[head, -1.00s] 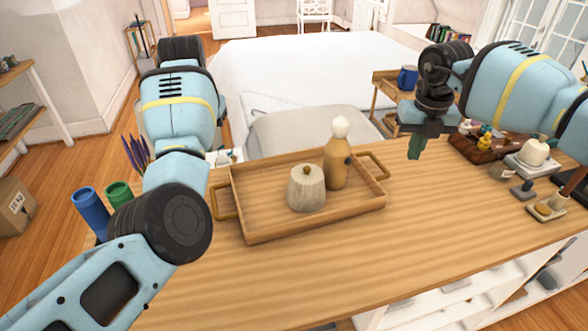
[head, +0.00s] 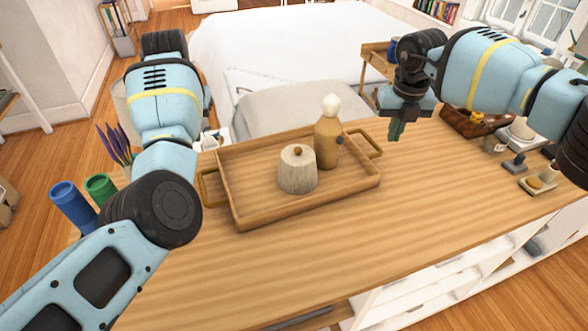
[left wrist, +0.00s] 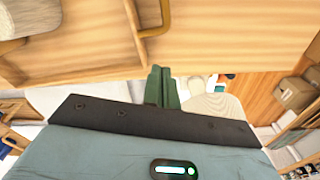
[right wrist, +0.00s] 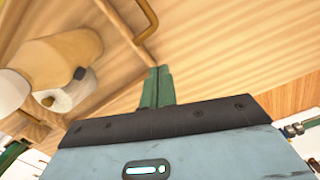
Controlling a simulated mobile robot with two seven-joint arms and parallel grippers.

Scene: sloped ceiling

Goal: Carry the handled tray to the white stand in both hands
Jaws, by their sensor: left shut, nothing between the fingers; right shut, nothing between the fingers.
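The wooden tray (head: 245,210) lies flat on the wooden counter. Its handles are brass-coloured, one at the left end (head: 207,188) and one at the right end (head: 372,143). A pale lidded jar (head: 297,172) and a tan bottle with a white top (head: 327,142) stand on it. My right gripper (head: 396,130) is shut and empty, above and beyond the right handle, apart from it. My left gripper is hidden behind its arm in the head view; in the left wrist view its green fingers (left wrist: 162,72) are together, empty, near the left handle (left wrist: 164,18). I cannot pick out the white stand.
Blue (head: 72,208) and green (head: 101,188) cylinders stand at the counter's left end. A brown tray of small items (head: 470,122) and a small dish (head: 538,184) are at right. The counter front is clear. A white bed (head: 290,50) lies beyond.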

